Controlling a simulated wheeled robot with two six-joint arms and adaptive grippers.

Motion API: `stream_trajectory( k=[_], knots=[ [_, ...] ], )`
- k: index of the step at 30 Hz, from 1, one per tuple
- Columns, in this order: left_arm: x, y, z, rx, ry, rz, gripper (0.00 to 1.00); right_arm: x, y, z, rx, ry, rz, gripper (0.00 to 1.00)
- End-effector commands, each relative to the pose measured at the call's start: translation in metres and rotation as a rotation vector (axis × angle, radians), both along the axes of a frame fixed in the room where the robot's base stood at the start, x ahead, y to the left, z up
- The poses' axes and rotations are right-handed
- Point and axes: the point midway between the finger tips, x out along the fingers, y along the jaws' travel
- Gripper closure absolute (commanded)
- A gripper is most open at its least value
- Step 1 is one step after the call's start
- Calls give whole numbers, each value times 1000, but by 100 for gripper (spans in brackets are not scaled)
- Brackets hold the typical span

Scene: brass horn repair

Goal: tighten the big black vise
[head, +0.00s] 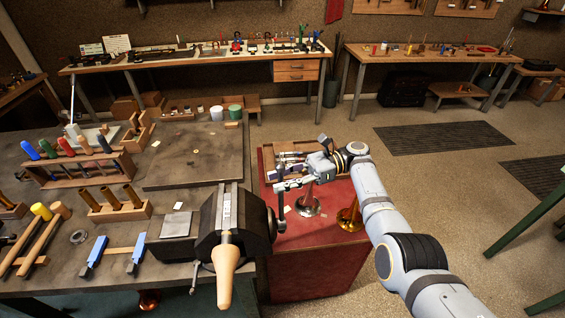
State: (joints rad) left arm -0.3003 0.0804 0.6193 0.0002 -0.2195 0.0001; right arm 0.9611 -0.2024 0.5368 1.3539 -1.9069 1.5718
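The big black vise (208,228) is mounted at the front right corner of the grey workbench. A tool with a pale wooden handle (226,262) lies on or against it, the handle pointing toward me. The vise's screw end and upright handle bar (281,212) are on its right side. My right gripper (284,186) reaches in from the right, its fingertips at the upper part of that bar. Whether they touch or close on the bar is too small to tell. My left gripper is out of view.
A red-topped cabinet (318,246) stands right of the vise, with brass horn bells (350,217) and a tray of parts on it. Screwdrivers in a wooden rack (88,170), hammers (36,238) and blue-handled tools (97,252) occupy the bench's left. Floor at right is open.

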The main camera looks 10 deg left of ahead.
Motion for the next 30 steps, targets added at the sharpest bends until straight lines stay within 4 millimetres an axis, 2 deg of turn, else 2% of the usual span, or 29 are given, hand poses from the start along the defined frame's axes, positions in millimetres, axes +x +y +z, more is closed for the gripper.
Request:
stream_trajectory(
  k=[1,6,10,15,30],
  knots=[
    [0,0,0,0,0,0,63,1,0,14,3,-6,1,64],
    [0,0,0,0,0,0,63,1,-1,50,2,-4,-1,64],
    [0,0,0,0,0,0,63,2,-1,67,0,0,-1,64],
    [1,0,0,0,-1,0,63,2,-1,74,0,1,-1,64],
    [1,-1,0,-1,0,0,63,2,-1,73,0,1,-1,64]
  ],
)
